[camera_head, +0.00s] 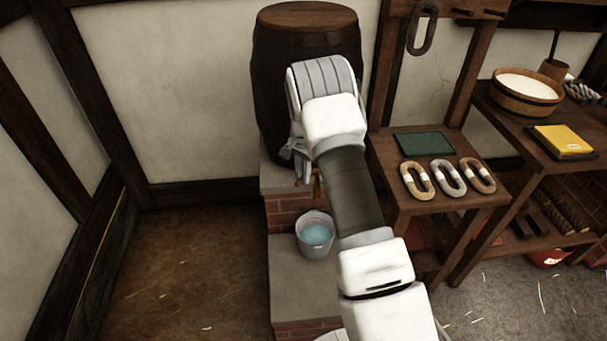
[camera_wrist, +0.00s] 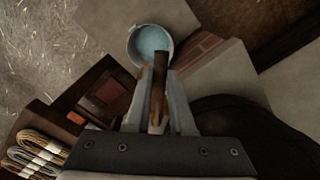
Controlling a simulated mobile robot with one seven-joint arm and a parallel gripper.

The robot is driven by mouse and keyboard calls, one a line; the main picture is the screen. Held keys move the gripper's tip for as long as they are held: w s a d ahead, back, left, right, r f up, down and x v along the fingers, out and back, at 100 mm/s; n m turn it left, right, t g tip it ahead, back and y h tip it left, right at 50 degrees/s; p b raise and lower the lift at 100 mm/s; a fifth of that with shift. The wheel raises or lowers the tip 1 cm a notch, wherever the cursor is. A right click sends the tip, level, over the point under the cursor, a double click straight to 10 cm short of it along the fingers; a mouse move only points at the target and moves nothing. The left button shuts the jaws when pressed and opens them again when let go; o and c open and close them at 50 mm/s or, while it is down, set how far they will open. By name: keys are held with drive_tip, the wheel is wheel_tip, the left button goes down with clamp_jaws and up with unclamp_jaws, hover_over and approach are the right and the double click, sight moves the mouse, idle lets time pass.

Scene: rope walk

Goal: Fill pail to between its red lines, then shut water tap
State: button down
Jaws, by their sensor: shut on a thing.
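The pail (camera_head: 315,235) is a light grey bucket standing upright on a stone ledge below the barrel (camera_head: 300,80), with blue water in it. In the wrist view the pail (camera_wrist: 150,45) shows from above with a wide disc of water. My gripper (camera_head: 308,172) is at the lower front of the barrel, above the pail, partly hidden by my arm. In the wrist view my gripper (camera_wrist: 158,110) is shut on the tap's brown handle (camera_wrist: 159,75). I cannot tell whether water is running.
The stone ledge (camera_head: 295,285) is on brick. To the right, a wooden stand (camera_head: 390,185) holds a green slab (camera_head: 424,144) and several rope coils (camera_head: 448,178). A table farther right bears a wooden tub (camera_head: 527,90) and a yellow block (camera_head: 563,140). The floor (camera_head: 190,270) at left is clear.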

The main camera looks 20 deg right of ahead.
sight(302, 177)
drive_tip(key=shift+w, duration=0.1)
drive_tip(key=c, duration=0.8)
unclamp_jaws()
wheel_tip(302, 177, up, 18)
drive_tip(key=shift+f+p, duration=0.25)
drive_tip(key=shift+p, duration=0.7)
